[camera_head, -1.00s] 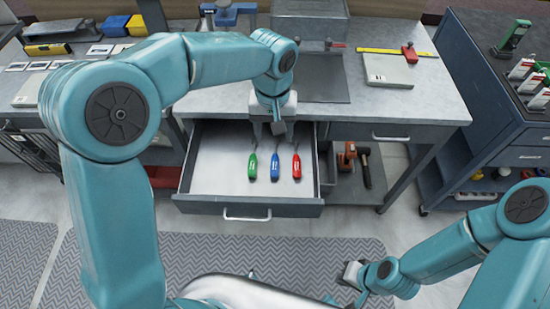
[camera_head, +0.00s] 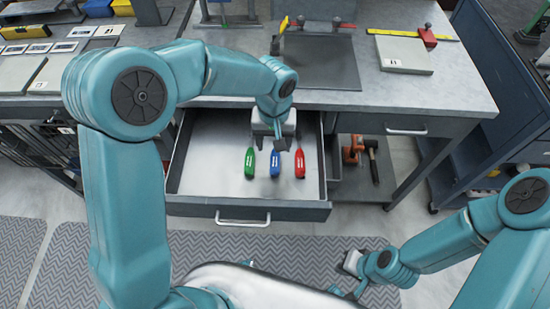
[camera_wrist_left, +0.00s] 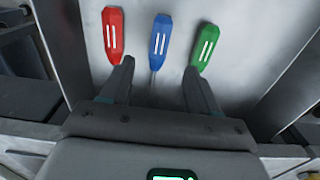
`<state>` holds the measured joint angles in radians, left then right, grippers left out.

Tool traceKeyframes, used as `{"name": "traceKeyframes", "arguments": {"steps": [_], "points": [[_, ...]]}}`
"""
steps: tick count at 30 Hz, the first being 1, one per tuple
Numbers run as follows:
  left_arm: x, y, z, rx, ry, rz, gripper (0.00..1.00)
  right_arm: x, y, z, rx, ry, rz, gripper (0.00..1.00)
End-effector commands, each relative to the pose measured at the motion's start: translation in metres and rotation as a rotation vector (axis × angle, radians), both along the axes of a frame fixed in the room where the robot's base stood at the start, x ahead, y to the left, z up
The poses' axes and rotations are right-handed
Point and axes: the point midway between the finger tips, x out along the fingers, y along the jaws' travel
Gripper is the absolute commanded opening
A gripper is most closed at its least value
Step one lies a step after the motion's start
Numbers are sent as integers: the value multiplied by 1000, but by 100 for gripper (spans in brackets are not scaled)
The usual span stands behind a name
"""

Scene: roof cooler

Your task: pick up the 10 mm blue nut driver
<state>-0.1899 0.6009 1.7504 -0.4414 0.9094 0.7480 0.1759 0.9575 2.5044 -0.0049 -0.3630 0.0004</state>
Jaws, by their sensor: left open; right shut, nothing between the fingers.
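The blue nut driver (camera_head: 275,163) lies in the open drawer between the green driver (camera_head: 249,163) and the red driver (camera_head: 300,163). My left gripper (camera_head: 274,143) is over the drawer, at the shaft end of the drivers. In the left wrist view the blue driver (camera_wrist_left: 160,36) is centred beyond the open fingers (camera_wrist_left: 158,72), its thin shaft pointing down between them. The red driver (camera_wrist_left: 114,35) and green driver (camera_wrist_left: 206,48) show to either side, close to the fingertips. No size marking is readable. My right gripper (camera_head: 346,276) is low at the front, shut and empty.
The drawer (camera_head: 245,208) has walls on all sides, with bare floor around the drivers. The workbench top (camera_head: 420,97) overhangs behind my left gripper. A hammer (camera_head: 372,160) and an orange tool (camera_head: 351,150) are on the shelf to the right.

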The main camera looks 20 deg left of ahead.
Motion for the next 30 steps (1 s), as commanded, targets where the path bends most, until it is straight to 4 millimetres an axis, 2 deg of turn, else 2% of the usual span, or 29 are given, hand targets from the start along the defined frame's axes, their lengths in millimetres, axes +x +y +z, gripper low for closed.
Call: {"name": "traceKeyframes", "arguments": {"steps": [3,8,15,24,25,30], "points": [[0,0,-15,0,1,2,61,0,0,-1,0,0,0,0],[1,0,-27,0,1,0,61,0,0,-1,0,1,0,0],[2,-1,-65,-1,3,1,61,0,0,0,0,0,0,0],[3,-1,-72,-2,-1,0,61,0,0,0,0,0,0,0],[3,-1,-71,-2,-1,0,57,0,0,0,0,0,0,0],[3,-1,-71,-2,-1,0,2,0,0,0,0,0,0,0]]}}
